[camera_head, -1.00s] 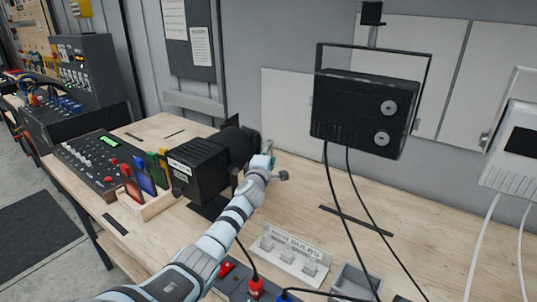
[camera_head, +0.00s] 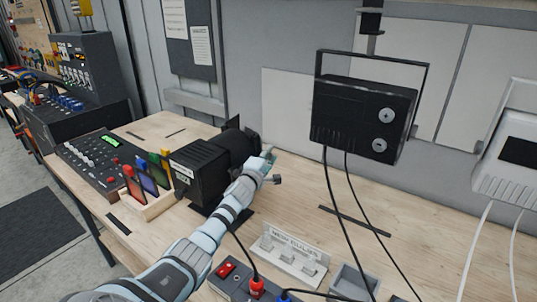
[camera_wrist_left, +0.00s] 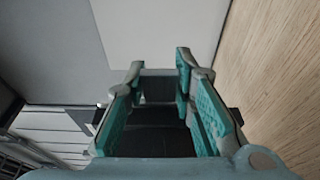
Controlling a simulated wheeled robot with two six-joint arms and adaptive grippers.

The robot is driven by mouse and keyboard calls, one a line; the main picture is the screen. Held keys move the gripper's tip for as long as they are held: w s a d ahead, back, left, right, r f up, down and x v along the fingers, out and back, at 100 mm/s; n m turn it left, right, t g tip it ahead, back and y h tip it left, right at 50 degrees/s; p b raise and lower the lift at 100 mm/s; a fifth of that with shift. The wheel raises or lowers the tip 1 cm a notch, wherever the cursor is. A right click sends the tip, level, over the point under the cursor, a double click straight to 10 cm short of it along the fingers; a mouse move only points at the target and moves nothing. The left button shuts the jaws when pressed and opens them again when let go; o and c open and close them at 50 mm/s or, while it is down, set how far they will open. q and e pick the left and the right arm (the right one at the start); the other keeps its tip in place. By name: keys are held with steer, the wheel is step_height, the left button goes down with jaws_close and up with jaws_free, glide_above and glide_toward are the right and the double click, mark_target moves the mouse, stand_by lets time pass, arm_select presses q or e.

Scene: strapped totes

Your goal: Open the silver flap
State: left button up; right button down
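A black stage lamp (camera_head: 203,165) stands on the wooden bench, with dark flaps around its far front end. A thin dark flap (camera_head: 241,126) sticks up there. I cannot clearly make out a silver flap; the lamp's front face is turned away. My left gripper (camera_head: 270,165) is just right of the lamp's front end. In the left wrist view its two teal-padded fingers (camera_wrist_left: 160,75) are spread apart, with a dark surface (camera_wrist_left: 157,138) showing between them. Whether they touch it I cannot tell. My right gripper is not in view.
A control desk (camera_head: 100,160) and a wooden rack (camera_head: 146,203) of coloured filters stand left of the lamp. A bulb holder (camera_head: 291,254) and a power box (camera_head: 237,277) are near the front. A black floodlight (camera_head: 362,115) hangs right. The bench between is mostly clear.

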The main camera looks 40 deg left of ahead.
arm_select(q)
steer(key=o, duration=0.4)
steer(key=shift+o, duration=0.2)
steer(key=v, duration=1.2)
steer(key=shift+c, duration=0.2)
